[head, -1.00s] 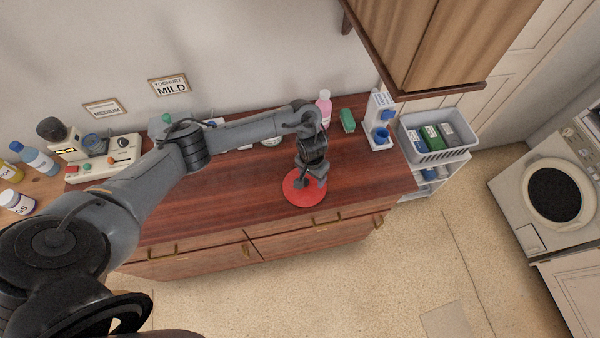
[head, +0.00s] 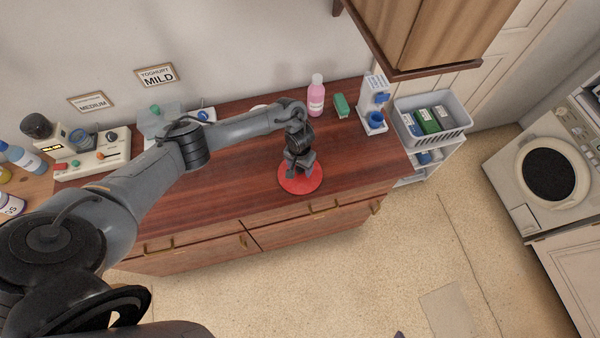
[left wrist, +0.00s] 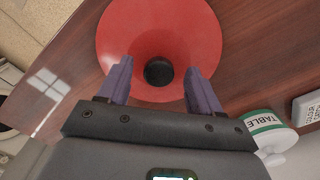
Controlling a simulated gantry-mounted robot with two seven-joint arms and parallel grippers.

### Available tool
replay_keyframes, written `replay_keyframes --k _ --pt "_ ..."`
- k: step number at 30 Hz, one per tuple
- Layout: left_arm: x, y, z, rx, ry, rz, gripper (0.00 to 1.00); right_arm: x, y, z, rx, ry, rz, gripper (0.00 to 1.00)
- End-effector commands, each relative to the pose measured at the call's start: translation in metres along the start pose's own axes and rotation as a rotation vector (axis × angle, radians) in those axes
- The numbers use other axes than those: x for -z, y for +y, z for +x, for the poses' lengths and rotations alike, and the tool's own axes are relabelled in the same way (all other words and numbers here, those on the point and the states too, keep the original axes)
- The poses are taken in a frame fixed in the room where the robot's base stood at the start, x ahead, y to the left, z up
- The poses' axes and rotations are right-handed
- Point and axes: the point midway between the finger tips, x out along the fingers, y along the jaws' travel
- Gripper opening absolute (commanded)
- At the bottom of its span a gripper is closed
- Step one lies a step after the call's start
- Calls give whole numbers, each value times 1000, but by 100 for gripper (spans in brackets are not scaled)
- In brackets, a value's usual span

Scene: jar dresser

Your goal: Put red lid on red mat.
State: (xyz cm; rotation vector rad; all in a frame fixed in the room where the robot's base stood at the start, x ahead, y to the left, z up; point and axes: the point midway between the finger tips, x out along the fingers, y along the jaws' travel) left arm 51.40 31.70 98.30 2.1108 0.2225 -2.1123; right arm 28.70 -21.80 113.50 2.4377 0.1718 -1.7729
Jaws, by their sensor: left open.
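The red round mat (head: 312,184) lies near the front edge of the wooden dresser top in the head view. My left gripper (head: 297,174) is over it, pointing down. In the left wrist view a black round knob (left wrist: 158,71) stands at the middle of the red area, which fits the red lid (left wrist: 158,40) lying on the mat. The lid's rim is hard to tell from the mat, both being red. My left gripper (left wrist: 160,66) is open, its fingers on either side of the knob and apart from it. My right gripper is not clearly seen.
A white jar labelled TABLE (left wrist: 265,128) is close by in the left wrist view. A grey basket (head: 447,138) stands right of the dresser.

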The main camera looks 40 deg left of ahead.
Motion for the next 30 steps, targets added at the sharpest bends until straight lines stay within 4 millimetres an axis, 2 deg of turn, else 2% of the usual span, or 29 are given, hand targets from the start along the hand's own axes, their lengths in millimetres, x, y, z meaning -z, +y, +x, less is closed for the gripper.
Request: replay_keyframes --k 4,13,25,30 --pt "0 1 13 0 0 2 65 0 -1 2 3 1 3 55" --pt "0 1 16 -1 1 1 63 0 -1 2 3 0 2 55" --pt "0 1 15 -1 1 1 2 -1 1 2 -5 -1 -8 55" --pt "0 1 15 -1 1 1 0 -1 1 2 -5 -1 -8 55"
